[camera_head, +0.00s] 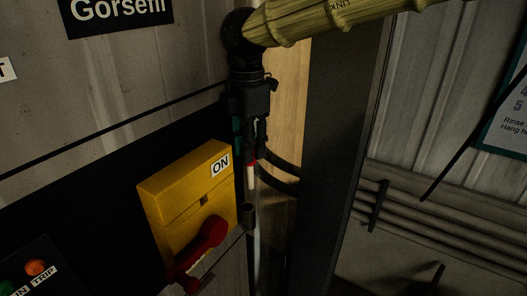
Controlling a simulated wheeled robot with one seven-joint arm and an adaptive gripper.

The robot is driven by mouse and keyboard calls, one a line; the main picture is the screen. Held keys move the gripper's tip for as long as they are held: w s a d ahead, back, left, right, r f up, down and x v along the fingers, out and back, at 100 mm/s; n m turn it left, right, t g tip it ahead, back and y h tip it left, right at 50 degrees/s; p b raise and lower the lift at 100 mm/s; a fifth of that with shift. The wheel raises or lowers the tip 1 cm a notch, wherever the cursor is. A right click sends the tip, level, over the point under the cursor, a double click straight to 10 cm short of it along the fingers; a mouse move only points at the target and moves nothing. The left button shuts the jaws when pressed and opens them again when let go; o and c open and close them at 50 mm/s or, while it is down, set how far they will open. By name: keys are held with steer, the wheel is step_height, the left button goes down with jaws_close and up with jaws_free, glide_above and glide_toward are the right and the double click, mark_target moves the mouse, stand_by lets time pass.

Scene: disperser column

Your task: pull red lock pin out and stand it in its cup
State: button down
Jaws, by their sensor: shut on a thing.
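My gripper (257,148) points down in the middle of the view and is shut on the red lock pin (252,163). A small red part shows just under the fingers, with a pale shaft hanging nearly upright below it. The pin's upper end is hidden by the fingers. A small dark cup-like cylinder (249,214) shows below the pin in the picture, beside the yellow box. A gap shows between the pin's lower end and this cylinder; I cannot tell their difference in depth.
The yellow switch box (187,197) marked ON has a red handle (205,244) and stands close at left. A panel with an orange TRIP button (36,267) is at lower left. A dark upright post (337,150) and dark hoses stand close at right.

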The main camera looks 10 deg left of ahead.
steer(key=shift+s+a+r+m, duration=0.25)
steer(key=shift+a+r+m, duration=0.05)
steer(key=shift+r+m, duration=0.3)
steer(key=shift+f, duration=0.2)
